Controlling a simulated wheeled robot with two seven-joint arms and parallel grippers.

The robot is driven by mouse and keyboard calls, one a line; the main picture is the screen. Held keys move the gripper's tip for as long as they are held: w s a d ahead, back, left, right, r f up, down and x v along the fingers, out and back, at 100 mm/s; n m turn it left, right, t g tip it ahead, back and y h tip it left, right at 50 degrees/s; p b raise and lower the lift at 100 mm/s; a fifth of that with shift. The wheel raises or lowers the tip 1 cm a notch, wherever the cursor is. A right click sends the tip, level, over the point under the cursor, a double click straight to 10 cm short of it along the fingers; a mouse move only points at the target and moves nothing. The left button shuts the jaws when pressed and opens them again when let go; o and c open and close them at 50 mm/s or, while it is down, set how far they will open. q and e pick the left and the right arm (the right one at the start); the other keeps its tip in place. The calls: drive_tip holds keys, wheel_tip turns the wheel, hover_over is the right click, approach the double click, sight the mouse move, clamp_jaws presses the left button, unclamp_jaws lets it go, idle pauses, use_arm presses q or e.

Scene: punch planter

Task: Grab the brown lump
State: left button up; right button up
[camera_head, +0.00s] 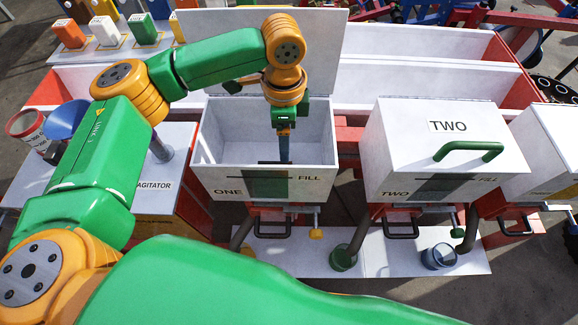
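I cannot make out a brown lump in this view. My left gripper (284,152) points straight down into the open white bin marked ONE (222,176), with its wrist above the bin. The fingers show as one narrow dark shape in front of the bin's inside. I cannot tell whether they are apart or hold something. The lower inside of the bin is hidden by its front wall. My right gripper is not in view.
The raised lid (215,28) of bin ONE stands behind my wrist. A closed bin marked TWO (385,150) with a green handle (468,151) stands to the right. A green cup (342,258) and a blue cup (438,257) stand below. The agitator box (158,198) is at left.

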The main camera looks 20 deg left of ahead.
sight(286, 166)
use_arm(q)
wheel_tip(286, 166, down, 4)
drive_tip(key=shift+r+b, duration=0.1)
drive_tip(key=shift+b, duration=1.1)
drive_tip(key=shift+f, duration=0.4)
wheel_tip(286, 166, down, 6)
drive_tip(key=shift+w+f+p, duration=0.1)
drive_tip(key=shift+p, duration=0.4)
clamp_jaws()
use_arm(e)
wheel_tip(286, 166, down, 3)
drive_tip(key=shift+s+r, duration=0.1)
